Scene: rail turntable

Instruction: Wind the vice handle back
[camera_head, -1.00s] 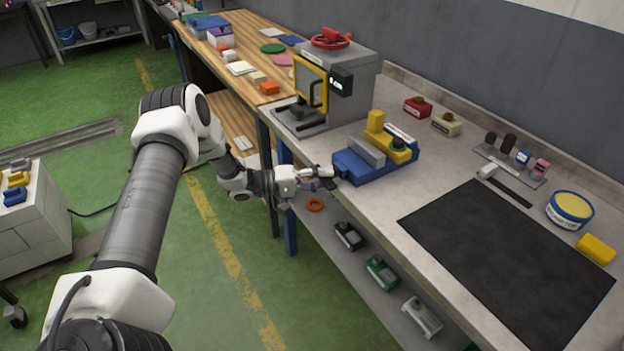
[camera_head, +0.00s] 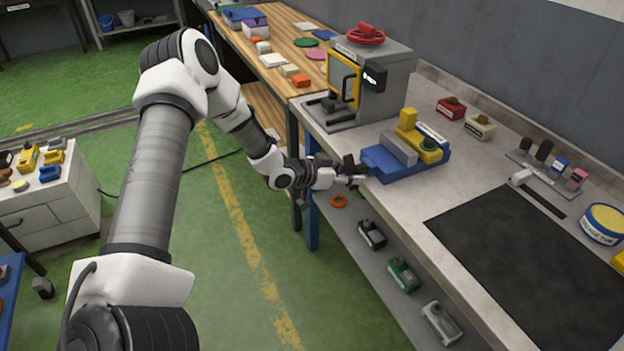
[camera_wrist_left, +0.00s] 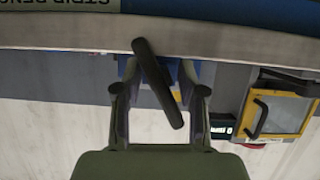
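The blue vice (camera_head: 405,166) sits at the bench's near edge, with a grey jaw and yellow parts on top. Its dark bar handle (camera_head: 350,164) is at the end facing my arm. In the left wrist view the handle (camera_wrist_left: 158,84) lies diagonally between the fingers of my left gripper (camera_wrist_left: 158,92). The fingers are apart, with a gap on each side of the bar; I see no clear contact. In the head view the left gripper (camera_head: 347,178) is at the vice's handle end, its fingers partly hidden. My right gripper is not in view.
A grey machine (camera_head: 378,75) with a yellow-framed door stands behind the vice. A black mat (camera_head: 525,255) covers the bench at right. Below, a shelf holds an orange ring (camera_head: 339,201) and several small vices. A white cabinet (camera_head: 50,210) stands at left; green floor lies between.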

